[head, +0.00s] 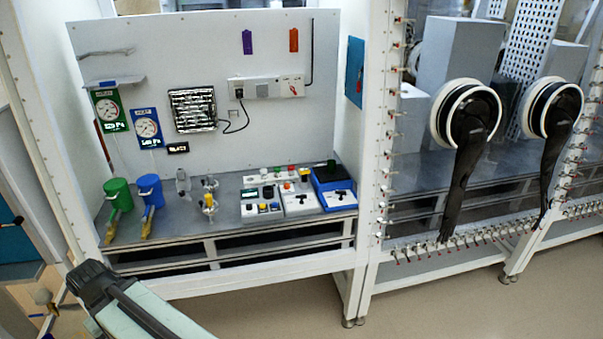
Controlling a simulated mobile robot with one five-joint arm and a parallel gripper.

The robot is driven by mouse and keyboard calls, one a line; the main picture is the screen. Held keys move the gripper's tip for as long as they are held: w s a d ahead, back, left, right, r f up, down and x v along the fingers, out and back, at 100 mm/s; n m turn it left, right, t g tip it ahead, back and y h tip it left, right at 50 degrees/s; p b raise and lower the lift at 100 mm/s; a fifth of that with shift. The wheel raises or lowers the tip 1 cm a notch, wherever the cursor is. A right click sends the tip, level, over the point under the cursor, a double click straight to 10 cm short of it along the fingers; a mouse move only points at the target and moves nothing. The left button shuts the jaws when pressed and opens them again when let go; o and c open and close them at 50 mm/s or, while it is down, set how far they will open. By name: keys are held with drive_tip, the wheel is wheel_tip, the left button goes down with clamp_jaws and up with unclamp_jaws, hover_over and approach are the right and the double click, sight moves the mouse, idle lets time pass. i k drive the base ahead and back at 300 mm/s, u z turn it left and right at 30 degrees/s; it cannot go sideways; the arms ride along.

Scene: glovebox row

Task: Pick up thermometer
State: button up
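I cannot make out a thermometer for certain. A small black digital display (178,148) hangs low on the white back panel, its digits too small to read. A thin red stick-like thing (100,139) leans at the panel's left edge, partly hidden by a green gauge card (109,110). Part of my arm, pale with a dark end, shows at the bottom left, in front of the bench and well apart from these things. No gripper fingers can be made out.
The grey bench (225,228) holds a green bucket (118,195), a blue bucket (149,190), small glassware and several control boxes (299,202). White frame posts stand at both sides. Black gloves (466,150) hang from ports at the right. Floor (450,300) in front is clear.

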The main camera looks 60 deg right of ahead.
sight(304, 171)
drive_tip(key=z, duration=0.35)
drive_tip(key=i, duration=1.05)
drive_tip(key=z, duration=0.7)
